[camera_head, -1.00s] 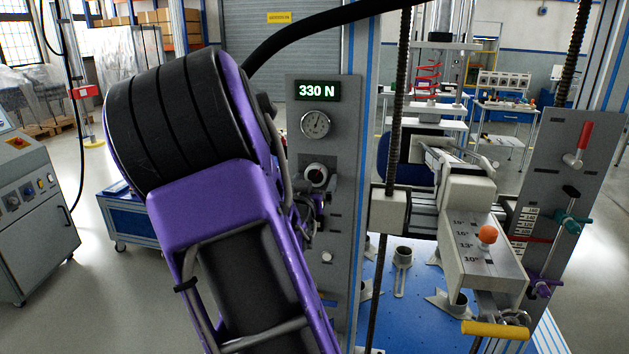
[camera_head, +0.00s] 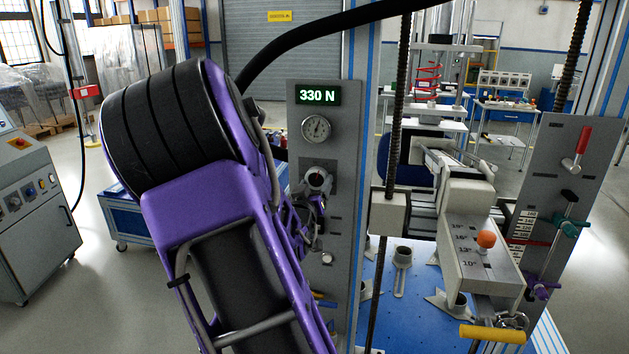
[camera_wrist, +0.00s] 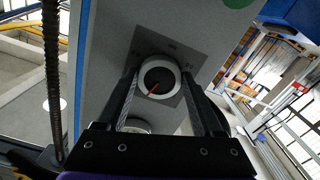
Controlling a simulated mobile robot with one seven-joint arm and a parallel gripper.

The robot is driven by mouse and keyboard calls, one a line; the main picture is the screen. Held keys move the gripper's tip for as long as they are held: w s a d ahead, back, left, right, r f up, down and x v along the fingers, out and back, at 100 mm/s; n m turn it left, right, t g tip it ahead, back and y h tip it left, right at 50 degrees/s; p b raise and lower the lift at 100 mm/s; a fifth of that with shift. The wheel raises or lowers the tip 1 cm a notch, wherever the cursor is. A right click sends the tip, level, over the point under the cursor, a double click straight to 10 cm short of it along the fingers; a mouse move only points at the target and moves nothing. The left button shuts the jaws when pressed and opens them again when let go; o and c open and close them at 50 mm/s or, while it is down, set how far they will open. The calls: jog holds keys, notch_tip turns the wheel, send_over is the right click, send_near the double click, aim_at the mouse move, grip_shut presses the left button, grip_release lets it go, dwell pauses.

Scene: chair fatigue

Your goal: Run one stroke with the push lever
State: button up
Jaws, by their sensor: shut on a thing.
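A round knob (camera_wrist: 158,78) with a white rim, dark face and red pointer sits on a grey plate between the fingers of my gripper (camera_wrist: 161,88) in the wrist view. My gripper is shut on this knob. In the head view the knob (camera_head: 317,180) is on the panel below the gauge, and my purple arm hides part of the gripper. A red-handled lever (camera_head: 582,143) stands on the right plate. A yellow-handled lever (camera_head: 492,334) is at the lower right. I cannot tell which one is the push lever.
The panel display (camera_head: 318,95) reads 330 N, above a round gauge (camera_head: 316,129). A grey scale box (camera_head: 480,250) with an orange knob (camera_head: 486,239) stands right of the threaded rod (camera_head: 397,100). The blue base plate (camera_head: 400,315) lies below.

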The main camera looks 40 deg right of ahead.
jog(key=shift+n, duration=0.6)
jog(key=o, duration=1.4)
